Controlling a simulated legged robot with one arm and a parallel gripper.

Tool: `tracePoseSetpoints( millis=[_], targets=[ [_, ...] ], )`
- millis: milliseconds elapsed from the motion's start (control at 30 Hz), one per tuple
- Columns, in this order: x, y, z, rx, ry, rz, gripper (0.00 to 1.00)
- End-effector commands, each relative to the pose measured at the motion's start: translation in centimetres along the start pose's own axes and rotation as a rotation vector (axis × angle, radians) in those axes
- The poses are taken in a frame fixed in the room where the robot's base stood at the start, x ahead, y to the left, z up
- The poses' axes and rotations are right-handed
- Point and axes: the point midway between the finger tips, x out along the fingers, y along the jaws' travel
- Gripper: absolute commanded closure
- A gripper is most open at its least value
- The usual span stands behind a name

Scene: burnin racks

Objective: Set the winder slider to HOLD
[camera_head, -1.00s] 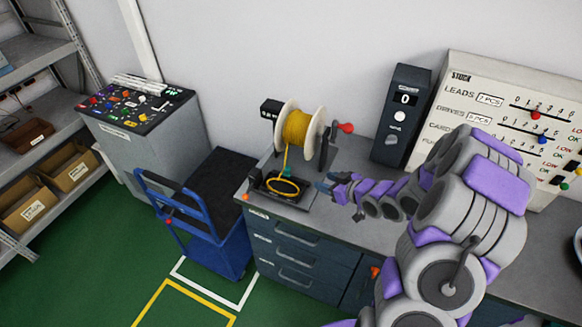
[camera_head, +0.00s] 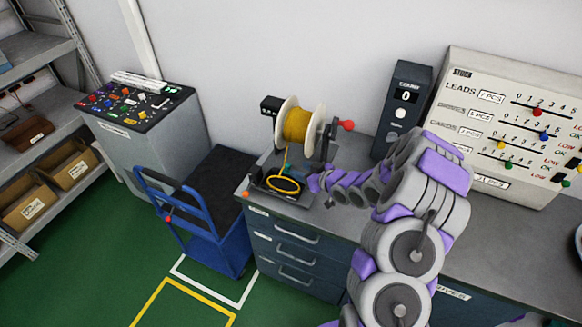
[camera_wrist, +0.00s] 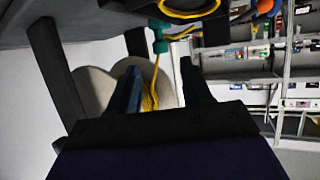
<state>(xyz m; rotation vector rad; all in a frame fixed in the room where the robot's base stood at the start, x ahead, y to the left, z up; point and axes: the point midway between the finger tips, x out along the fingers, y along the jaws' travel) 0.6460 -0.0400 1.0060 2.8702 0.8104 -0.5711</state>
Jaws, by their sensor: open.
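The winder stands on the workbench's left end. It has a cream spool (camera_head: 298,124) of yellow cable, a red-knobbed crank (camera_head: 346,125) and a dark base with a yellow cable loop (camera_head: 283,185). My gripper (camera_head: 291,171) is low over the base, just right of the loop and below the spool; its tips are hard to make out. In the wrist view my gripper (camera_wrist: 162,82) is open, with yellow cable (camera_wrist: 150,95) and the spool visible behind the gap. A small green part (camera_wrist: 159,38) shows beyond the fingertips. I cannot make out the slider or its HOLD mark.
A dark counter box reading 0 (camera_head: 403,100) and a white stock board (camera_head: 505,125) stand behind the bench. A blue cart (camera_head: 218,245) stands left of the bench drawers. A grey cabinet (camera_head: 155,150) and shelves (camera_head: 35,130) are further left.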

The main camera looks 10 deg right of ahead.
Motion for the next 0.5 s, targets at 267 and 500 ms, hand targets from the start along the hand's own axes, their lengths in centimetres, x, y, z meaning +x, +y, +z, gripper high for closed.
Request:
tracePoseSetpoints(
  millis=[267, 500],
  targets=[
    [4.3, -0.1, 0.1, -0.001, -0.001, 0.000, 0.51],
    [6.1, 0.0, 0.1, -0.001, -0.002, 0.000, 0.51]
  ],
)
